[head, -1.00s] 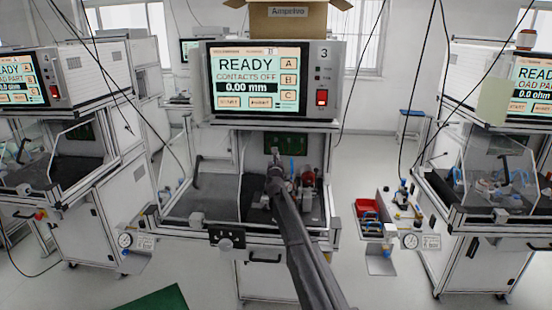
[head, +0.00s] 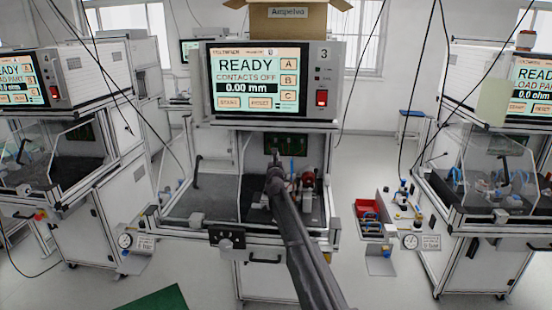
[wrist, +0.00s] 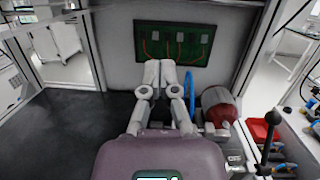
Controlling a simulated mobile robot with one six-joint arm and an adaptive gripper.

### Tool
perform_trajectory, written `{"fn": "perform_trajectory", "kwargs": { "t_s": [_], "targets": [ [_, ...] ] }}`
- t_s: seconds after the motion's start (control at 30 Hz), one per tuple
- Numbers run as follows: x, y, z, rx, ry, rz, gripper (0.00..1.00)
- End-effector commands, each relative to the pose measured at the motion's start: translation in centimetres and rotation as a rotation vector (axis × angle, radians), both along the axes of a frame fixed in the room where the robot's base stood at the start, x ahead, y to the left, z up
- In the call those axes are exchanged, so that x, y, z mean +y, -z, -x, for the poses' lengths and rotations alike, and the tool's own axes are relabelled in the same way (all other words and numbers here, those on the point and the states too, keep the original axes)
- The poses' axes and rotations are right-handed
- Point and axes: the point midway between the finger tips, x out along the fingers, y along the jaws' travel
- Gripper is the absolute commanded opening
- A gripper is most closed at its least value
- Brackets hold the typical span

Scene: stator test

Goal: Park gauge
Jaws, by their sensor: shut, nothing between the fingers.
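My gripper (wrist: 160,72) is shut and empty inside the middle test station, its fingers pointing at the back wall. In the head view my gripper (head: 275,150) shows small and dark, partly hidden by my arm. The station's screen (head: 258,77) reads "READY", "CONTACTS OFF" and "0.00 mm". A red and metallic cylindrical part (wrist: 220,108) stands right of the fingers, apart from them; it also shows in the head view (head: 308,181). I cannot tell which item in the station is the gauge.
A green board (wrist: 173,42) with orange wires is on the back wall. A blue cable (wrist: 189,88) curves right of my fingers. A black-knobbed lever (wrist: 270,125) and red bin (wrist: 262,132) are at right. The dark floor (wrist: 60,120) at left is clear.

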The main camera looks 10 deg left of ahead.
Motion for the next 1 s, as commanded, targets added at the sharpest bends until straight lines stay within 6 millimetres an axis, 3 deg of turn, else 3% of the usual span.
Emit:
{"fn": "perform_trajectory", "kwargs": {
  "t_s": [0.37,0.73,1.0],
  "targets": [
    [-0.1,0.9,0.4,0.0,0.0,0.0,0.0],
    [-0.6,3.8,1.6,0.0,0.001,0.0,0.0],
    [-0.9,4.4,6.6,0.0,-0.001,-0.001,0.0]
  ]
}}
